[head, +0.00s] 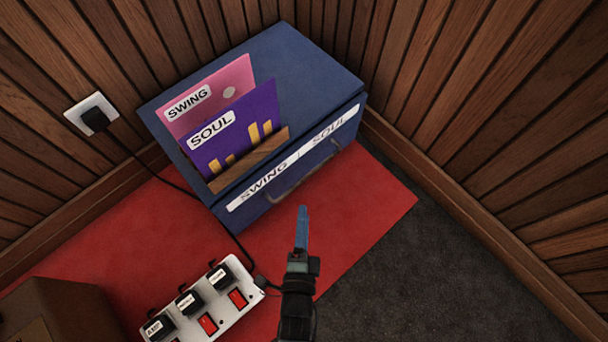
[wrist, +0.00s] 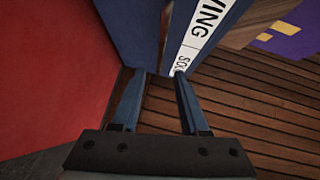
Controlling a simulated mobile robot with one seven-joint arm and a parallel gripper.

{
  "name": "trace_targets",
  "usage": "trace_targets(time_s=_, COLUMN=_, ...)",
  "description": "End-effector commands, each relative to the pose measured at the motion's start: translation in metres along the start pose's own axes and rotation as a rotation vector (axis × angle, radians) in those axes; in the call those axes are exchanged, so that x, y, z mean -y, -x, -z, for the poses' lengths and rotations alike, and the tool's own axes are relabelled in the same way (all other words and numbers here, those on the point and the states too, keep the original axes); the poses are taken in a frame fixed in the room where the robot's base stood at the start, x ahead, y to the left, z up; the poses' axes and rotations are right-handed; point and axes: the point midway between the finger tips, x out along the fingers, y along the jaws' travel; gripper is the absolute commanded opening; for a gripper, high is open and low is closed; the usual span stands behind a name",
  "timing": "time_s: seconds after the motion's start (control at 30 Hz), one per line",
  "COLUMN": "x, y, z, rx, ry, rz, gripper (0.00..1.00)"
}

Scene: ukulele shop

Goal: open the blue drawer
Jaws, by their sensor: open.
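The blue drawer (head: 318,158) is the front of a blue cabinet (head: 305,62) in the corner. Its front looks flush with the cabinet and bears a white "SWING | SOUL" label. A thin grey bar handle (head: 290,189) runs below the label. My gripper (head: 303,212) is just in front of the drawer, below the handle in the head view, its fingers overlapping edge-on. In the wrist view my gripper (wrist: 159,73) is open, with the handle (wrist: 165,35) beyond and roughly between the fingertips. I cannot tell whether they touch it.
Pink (head: 215,95) and purple (head: 236,130) sleeves stand in a wooden holder on the cabinet. A power strip (head: 218,312) and brown box (head: 60,312) are at the lower left. A cable (head: 160,180) passes the cabinet's left side.

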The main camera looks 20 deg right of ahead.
Motion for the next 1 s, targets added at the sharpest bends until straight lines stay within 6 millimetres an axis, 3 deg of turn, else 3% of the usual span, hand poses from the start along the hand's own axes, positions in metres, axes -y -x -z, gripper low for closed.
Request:
trace_targets(time_s=0.3, x=-0.005, y=-0.066, z=0.002, rx=-0.004, ry=0.003, rz=0.005, gripper=0.44)
trace_targets(time_s=0.5, x=-0.004, y=-0.099, z=0.002, rx=-0.004, ry=0.004, rz=0.003, gripper=0.44)
trace_targets(time_s=0.7, x=-0.001, y=-0.116, z=0.001, rx=0.000, ry=0.002, rz=0.002, gripper=0.44)
trace_targets(time_s=1.0, x=0.002, y=-0.120, z=0.000, rx=0.001, ry=0.003, rz=0.002, gripper=0.44)
